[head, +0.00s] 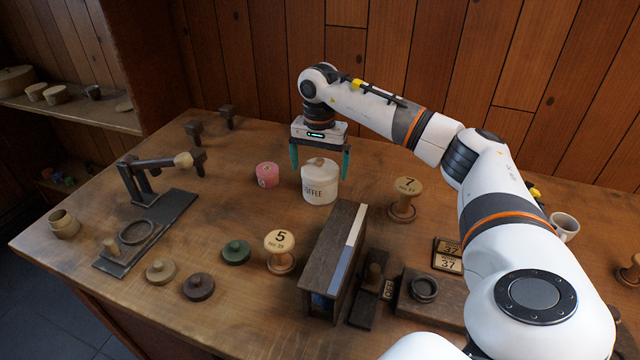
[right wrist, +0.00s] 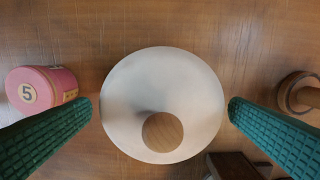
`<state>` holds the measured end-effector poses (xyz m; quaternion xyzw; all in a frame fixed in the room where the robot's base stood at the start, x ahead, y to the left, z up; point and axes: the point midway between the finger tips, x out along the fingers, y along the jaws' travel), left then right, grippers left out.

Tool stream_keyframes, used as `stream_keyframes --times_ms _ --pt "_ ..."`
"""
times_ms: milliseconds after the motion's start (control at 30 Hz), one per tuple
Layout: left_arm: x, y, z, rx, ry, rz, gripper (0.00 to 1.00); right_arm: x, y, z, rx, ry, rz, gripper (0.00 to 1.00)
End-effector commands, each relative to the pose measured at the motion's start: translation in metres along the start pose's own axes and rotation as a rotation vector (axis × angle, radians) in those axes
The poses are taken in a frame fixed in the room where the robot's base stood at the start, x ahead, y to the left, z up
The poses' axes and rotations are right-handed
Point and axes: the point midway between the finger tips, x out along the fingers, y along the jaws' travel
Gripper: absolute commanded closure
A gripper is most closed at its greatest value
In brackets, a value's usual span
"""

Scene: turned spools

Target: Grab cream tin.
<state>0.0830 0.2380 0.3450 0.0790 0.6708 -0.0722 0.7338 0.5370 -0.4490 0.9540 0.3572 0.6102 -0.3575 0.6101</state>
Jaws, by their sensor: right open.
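The cream tin (head: 320,187), lettered "COFFEE" and topped by a wooden knob, stands upright on the wooden table at the back middle in the head view. My right gripper (head: 320,172) points down over it, open, with one green finger on each side of the tin's upper part. In the right wrist view the round cream lid (right wrist: 160,85) with its knob lies between the two fingers, with a small gap on each side. My left gripper is not in view.
A pink tin (head: 267,175) stands close to the left of the cream tin. A numbered wooden spool (head: 405,198) stands to its right. A dark wooden stand (head: 334,250) lies in front. A second spool (head: 280,250) and a green lidded disc (head: 236,252) are front left.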

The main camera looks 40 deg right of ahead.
Motion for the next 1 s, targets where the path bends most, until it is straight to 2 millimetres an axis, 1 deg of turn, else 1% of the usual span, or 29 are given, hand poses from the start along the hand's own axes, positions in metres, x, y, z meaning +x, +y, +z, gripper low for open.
stream_keyframes --times_ms 33,133,233,333,533,867,900,933,1000 --pt "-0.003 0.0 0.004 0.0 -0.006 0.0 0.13 0.008 -0.002 -0.001 0.0 0.002 -0.005 0.0" --pt "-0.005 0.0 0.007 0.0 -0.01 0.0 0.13 0.024 -0.002 -0.002 0.0 0.002 -0.004 0.0" --pt "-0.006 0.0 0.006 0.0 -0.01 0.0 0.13 0.035 -0.002 -0.002 0.001 0.002 -0.002 0.0" --pt "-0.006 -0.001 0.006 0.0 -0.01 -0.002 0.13 0.039 -0.001 -0.002 0.001 0.001 -0.001 0.0" --pt "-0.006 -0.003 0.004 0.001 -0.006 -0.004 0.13 0.04 -0.001 -0.002 0.0 0.001 0.0 0.0" --pt "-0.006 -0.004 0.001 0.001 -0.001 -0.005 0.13 0.039 -0.001 -0.002 0.0 0.001 0.0 0.54" --pt "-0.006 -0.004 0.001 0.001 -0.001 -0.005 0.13 0.039 -0.001 -0.002 0.0 0.001 0.0 0.61" --pt "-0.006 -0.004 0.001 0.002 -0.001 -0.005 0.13 0.039 -0.001 -0.002 0.0 0.001 0.0 0.65" --pt "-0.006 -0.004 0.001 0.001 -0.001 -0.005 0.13 0.039 -0.001 -0.002 0.0 0.001 0.0 0.65"
